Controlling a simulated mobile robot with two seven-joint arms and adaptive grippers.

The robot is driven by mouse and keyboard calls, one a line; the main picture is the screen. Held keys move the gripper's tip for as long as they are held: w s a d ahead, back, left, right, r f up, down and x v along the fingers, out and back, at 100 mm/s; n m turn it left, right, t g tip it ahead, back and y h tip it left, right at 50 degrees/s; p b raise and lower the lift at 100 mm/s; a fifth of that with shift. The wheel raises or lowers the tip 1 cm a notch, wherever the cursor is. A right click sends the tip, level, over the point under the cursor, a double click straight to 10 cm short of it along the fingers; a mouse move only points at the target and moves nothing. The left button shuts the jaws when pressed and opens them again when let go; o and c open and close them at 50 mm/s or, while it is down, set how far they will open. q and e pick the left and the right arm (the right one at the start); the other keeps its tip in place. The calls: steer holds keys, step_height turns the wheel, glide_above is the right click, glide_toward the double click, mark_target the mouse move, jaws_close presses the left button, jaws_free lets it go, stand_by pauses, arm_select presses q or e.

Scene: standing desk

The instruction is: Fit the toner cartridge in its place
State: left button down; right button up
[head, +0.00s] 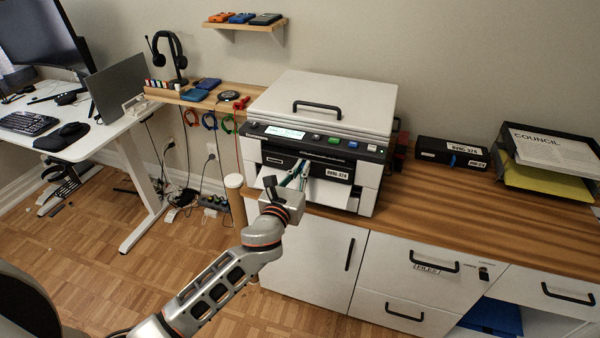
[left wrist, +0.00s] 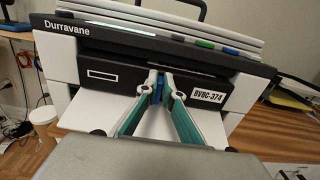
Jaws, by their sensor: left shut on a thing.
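The black toner cartridge (left wrist: 105,74) sits in the front opening of the white and dark printer (head: 330,105). Its front face, with a white label ending in 374, shows in the head view (head: 338,174). My left gripper (head: 303,174) is at the middle of that face. In the left wrist view its teal-padded fingers (left wrist: 160,84) are closed on the cartridge's blue tab, which shows between the tips. The fingers partly cover the face. How deep the cartridge sits is hard to tell. My right gripper is not in view.
A black box (head: 440,151) with a similar label and blue tab lies on the wooden counter (head: 420,200) right of the printer. A paper tray (head: 545,155) stands farther right. The counter front is clear.

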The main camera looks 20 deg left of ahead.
arm_select(q)
steer(key=shift+w, duration=0.9)
steer(key=shift+w, duration=0.15)
steer(key=c, duration=2.1)
jaws_free()
steer(key=shift+c, duration=0.2)
steer(key=shift+s+f, duration=0.15)
steer(key=shift+s, duration=0.05)
steer(key=s, duration=1.1)
steer(key=shift+s+a, duration=0.2)
steer(key=shift+s, duration=0.15)
